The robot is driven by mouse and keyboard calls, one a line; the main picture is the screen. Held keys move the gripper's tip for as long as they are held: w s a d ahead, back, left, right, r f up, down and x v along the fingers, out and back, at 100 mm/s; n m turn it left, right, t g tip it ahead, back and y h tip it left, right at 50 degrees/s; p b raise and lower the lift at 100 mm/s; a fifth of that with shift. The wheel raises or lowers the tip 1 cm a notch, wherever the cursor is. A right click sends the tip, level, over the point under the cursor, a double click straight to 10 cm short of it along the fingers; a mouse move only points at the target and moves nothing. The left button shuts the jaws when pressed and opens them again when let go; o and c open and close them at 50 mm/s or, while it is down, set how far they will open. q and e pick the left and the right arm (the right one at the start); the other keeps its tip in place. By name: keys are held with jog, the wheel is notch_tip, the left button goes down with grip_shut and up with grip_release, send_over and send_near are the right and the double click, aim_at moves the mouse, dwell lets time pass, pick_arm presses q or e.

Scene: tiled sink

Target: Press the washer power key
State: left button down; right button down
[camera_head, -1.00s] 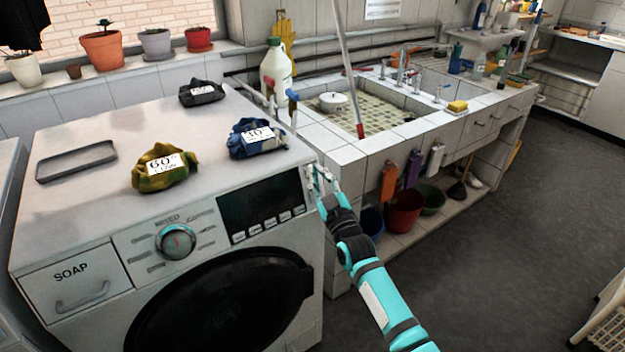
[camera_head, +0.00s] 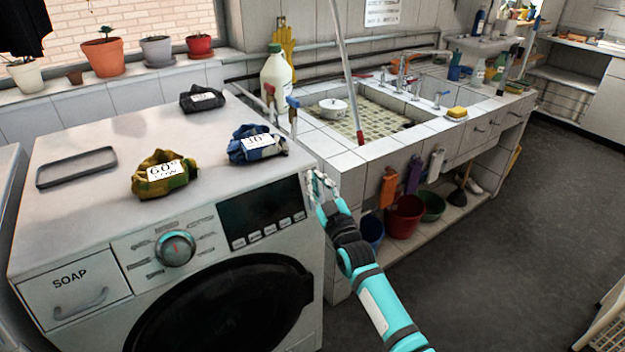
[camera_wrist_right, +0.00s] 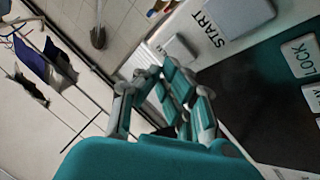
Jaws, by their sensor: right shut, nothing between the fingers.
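The washer (camera_head: 95,220) stands at the left in the head view. Its front has a round dial (camera_head: 175,248) and a dark display (camera_head: 262,203) with a row of small keys below. My right gripper (camera_head: 318,182) is shut and empty at the panel's right end, hiding part of it. In the wrist view, my right fingertips (camera_wrist_right: 168,78) are near a pale key (camera_wrist_right: 178,48) beside the START lettering. A larger pale key (camera_wrist_right: 238,12) is beyond the lettering, and a LOCK key (camera_wrist_right: 304,56) is at the right. I cannot read which is the power key, or tell whether the fingers touch the panel.
Labelled cloth bundles, one green-yellow (camera_head: 163,175) and one blue (camera_head: 256,145), lie on the washer top. A tiled sink (camera_head: 372,150) adjoins at the right, with buckets (camera_head: 404,217) below. The dark floor (camera_head: 500,250) at the right is clear.

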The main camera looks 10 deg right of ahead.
jog(key=shift+w, duration=0.1)
dwell(0.4)
jog(key=shift+w+a+f+b, duration=0.15)
jog(key=shift+w+b, duration=0.15)
jog(key=shift+b, duration=0.05)
dwell(0.4)
jog(key=shift+s+r+p, duration=0.2)
jog(key=shift+s+p, duration=0.1)
jog(key=shift+p, duration=0.2)
jog(key=shift+s+d, duration=0.15)
jog(key=shift+d, duration=0.05)
